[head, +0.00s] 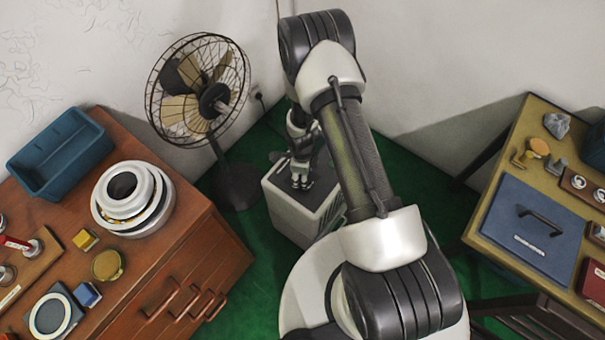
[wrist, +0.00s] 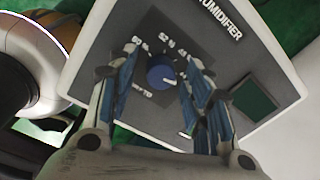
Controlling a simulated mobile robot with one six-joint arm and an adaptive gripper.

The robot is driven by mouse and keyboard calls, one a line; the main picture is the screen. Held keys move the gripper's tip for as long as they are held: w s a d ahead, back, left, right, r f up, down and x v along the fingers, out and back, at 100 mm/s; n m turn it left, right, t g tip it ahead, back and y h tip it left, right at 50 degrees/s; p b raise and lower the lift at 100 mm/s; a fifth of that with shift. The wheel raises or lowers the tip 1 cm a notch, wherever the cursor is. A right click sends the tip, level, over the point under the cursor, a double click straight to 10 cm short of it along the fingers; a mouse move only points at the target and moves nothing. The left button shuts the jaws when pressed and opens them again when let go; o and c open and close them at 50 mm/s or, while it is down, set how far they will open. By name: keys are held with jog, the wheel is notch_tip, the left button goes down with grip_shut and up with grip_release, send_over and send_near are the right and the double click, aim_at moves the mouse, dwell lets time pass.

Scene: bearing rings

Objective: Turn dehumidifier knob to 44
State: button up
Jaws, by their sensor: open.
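The dehumidifier (head: 290,212) is a pale box on the green floor in the middle of the head view. The blue knob (wrist: 161,72) with a white pointer mark sits on a dark dial plate with white numbers. In the head view my gripper hides the knob.
A fan (head: 200,90) stands left of the dehumidifier. A brown cabinet (head: 205,265) with a blue bin and bearing rings is at the left. A table (head: 478,238) with a blue case is at the right. A dark panel (wrist: 254,100) is on the dehumidifier's top.

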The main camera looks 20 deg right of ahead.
notch_tip(320, 180, up, 12)
jog(key=shift+s+a, duration=0.15)
jog(key=shift+s, duration=0.05)
dwell(0.4)
dwell(0.4)
